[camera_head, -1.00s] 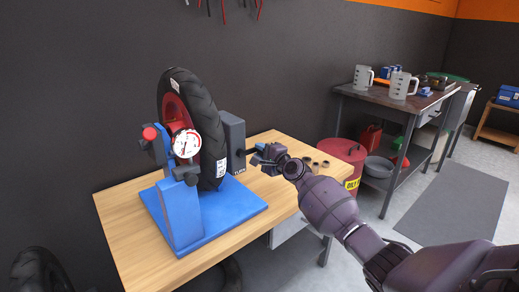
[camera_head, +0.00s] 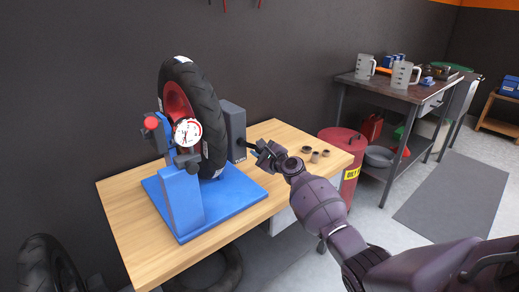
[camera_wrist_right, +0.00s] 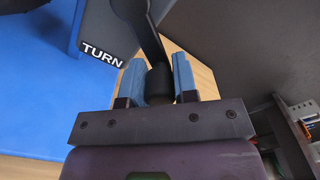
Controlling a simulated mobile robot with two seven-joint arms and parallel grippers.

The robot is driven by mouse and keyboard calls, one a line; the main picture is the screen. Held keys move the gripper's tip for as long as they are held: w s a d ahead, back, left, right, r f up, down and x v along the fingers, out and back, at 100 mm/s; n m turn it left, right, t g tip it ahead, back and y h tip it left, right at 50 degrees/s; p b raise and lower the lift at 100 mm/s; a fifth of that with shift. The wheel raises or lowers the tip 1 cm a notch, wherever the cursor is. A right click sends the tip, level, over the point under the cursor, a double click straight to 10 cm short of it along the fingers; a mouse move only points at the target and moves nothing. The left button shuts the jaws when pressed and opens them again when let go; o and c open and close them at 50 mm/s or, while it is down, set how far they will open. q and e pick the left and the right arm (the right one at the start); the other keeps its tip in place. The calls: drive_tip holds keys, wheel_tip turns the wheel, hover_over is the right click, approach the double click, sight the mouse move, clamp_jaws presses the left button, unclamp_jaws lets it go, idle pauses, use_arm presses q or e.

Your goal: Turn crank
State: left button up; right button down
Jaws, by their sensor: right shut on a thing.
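The wheel stand has a blue base (camera_head: 243,197), an upright tyre with a red rim (camera_head: 174,99) and a round white gauge (camera_head: 188,132). A grey box (camera_head: 233,125) stands on the tyre's right side. The dark crank (camera_wrist_right: 136,18) comes off this box beside the "TURN" label (camera_wrist_right: 101,54) in the right wrist view. My right gripper (camera_wrist_right: 159,78) is shut on the crank's dark handle (camera_wrist_right: 159,80), with a blue finger pad on each side. In the head view my right gripper (camera_head: 262,151) is at the box's right, partly hiding the crank. My left gripper is not in view.
The stand sits on a wooden bench (camera_head: 128,243). Several small rings (camera_head: 315,156) lie right of my gripper. A red bin (camera_head: 341,142) stands beyond the bench end. A dark table with jugs (camera_head: 402,76) is at the back right.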

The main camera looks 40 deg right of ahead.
idle(0.3)
drive_tip(key=c, duration=0.9)
unclamp_jaws()
drive_tip(key=shift+s+r, duration=0.1)
drive_tip(key=shift+s, duration=0.45)
drive_tip(key=s+p, duration=0.1)
drive_tip(key=s, duration=0.5)
drive_tip(key=s+d+p, duration=0.1)
drive_tip(key=s, duration=0.2)
drive_tip(key=shift+s+p, duration=0.35)
